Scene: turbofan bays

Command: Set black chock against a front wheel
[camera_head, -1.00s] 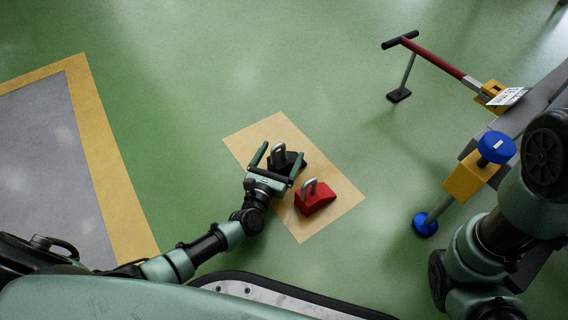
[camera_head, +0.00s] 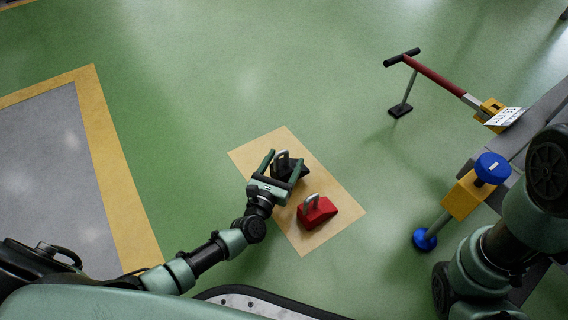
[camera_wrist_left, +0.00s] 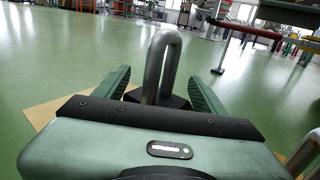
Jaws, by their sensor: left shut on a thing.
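The black chock (camera_head: 289,171) with its grey loop handle lies at the far part of the tan floor patch (camera_head: 335,213). My left gripper (camera_head: 285,158) is shut on it, one finger on each side. In the left wrist view the handle (camera_wrist_left: 153,72) stands upright between the two fingers, and the palm hides most of the chock's body. A red chock (camera_head: 317,213) with a similar handle sits just nearer on the same patch, apart from the gripper. My right arm shows at the right edge, but its gripper is out of view. I cannot make out a front wheel.
At the right stands a grey frame with a yellow block (camera_head: 466,195), blue knob (camera_head: 493,168) and blue foot (camera_head: 425,239). A red bar (camera_head: 435,75) with a black T-handle extends from it. A yellow-bordered grey area (camera_head: 45,160) lies left.

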